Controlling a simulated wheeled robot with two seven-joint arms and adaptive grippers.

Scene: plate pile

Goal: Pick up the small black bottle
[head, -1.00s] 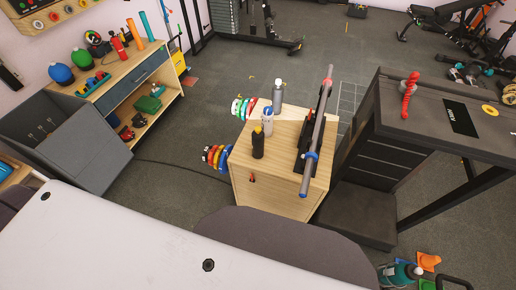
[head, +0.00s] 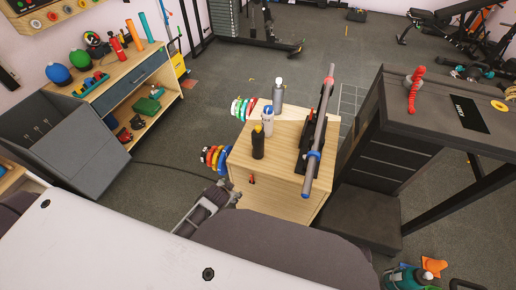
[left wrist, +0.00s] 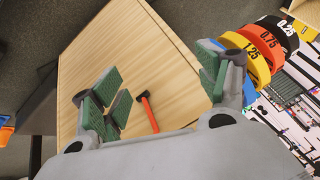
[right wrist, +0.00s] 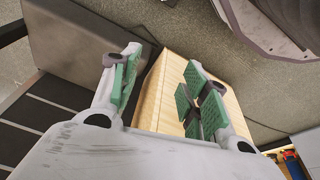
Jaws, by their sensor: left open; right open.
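The small black bottle (head: 258,143) stands upright near the front left corner of the wooden cabinet top (head: 283,161) in the head view. It has a yellowish cap and does not show in either wrist view. My left gripper (head: 226,191) is low beside the cabinet's front left side, below and left of the bottle and apart from it. In the left wrist view my left gripper (left wrist: 158,90) is open and empty before the wooden face. My right gripper (right wrist: 160,90) is open and empty in the right wrist view, facing the cabinet; it is not in the head view.
A bar (head: 318,135) on a black stand lies to the right. Coloured weight plates (head: 214,158) hang on the left side. A red-handled tool (left wrist: 150,115) is at the wooden face.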

